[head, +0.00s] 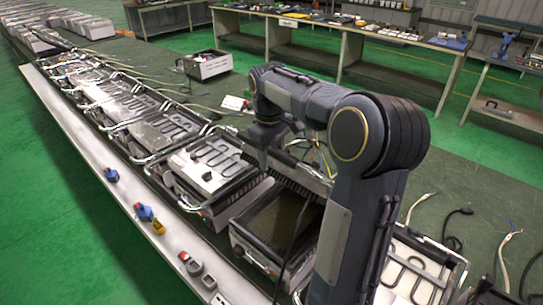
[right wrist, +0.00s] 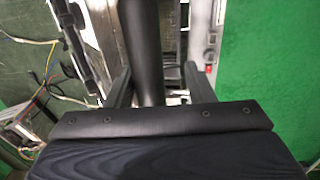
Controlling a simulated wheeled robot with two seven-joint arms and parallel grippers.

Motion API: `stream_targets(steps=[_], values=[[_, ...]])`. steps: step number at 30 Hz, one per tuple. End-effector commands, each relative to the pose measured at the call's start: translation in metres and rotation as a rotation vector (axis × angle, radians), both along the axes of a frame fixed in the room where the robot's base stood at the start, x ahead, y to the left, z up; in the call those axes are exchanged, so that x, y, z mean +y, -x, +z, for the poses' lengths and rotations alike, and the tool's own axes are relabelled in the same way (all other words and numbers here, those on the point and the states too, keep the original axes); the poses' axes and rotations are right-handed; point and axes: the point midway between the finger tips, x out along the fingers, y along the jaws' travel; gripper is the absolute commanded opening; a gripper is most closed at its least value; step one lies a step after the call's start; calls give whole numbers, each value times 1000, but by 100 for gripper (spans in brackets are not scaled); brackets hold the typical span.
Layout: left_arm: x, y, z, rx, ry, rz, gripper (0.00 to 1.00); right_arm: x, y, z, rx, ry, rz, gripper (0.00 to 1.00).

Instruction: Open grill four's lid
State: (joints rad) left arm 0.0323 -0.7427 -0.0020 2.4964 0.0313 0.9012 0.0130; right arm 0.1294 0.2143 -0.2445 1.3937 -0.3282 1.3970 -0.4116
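A row of grills runs along the long bench. I cannot tell which one is grill four. A nearer grill (head: 280,222) shows a dark, open interior. The grill to its left (head: 213,165) shows a pale plate with a looped heating element on top. My right gripper (head: 264,160) points down near the back right of that plate; contact cannot be made out. In the right wrist view the fingers of my right gripper (right wrist: 158,75) stand apart. A thick dark bar shows between them, and I cannot tell what it is. My left gripper is not in view.
Loose cables (head: 508,240) lie on the bench at the right. A metal box (head: 207,64) stands behind the row. Work tables (head: 345,40) stand farther back.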

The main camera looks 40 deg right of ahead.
Motion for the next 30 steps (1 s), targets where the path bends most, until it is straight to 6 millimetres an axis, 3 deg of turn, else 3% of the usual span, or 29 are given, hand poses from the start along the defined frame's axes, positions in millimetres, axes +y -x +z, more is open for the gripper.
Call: stream_targets(steps=[9,30], values=[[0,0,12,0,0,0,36,-15,-1,21,0,3,-2,49],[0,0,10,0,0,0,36,-45,-3,59,-3,6,-5,49]])
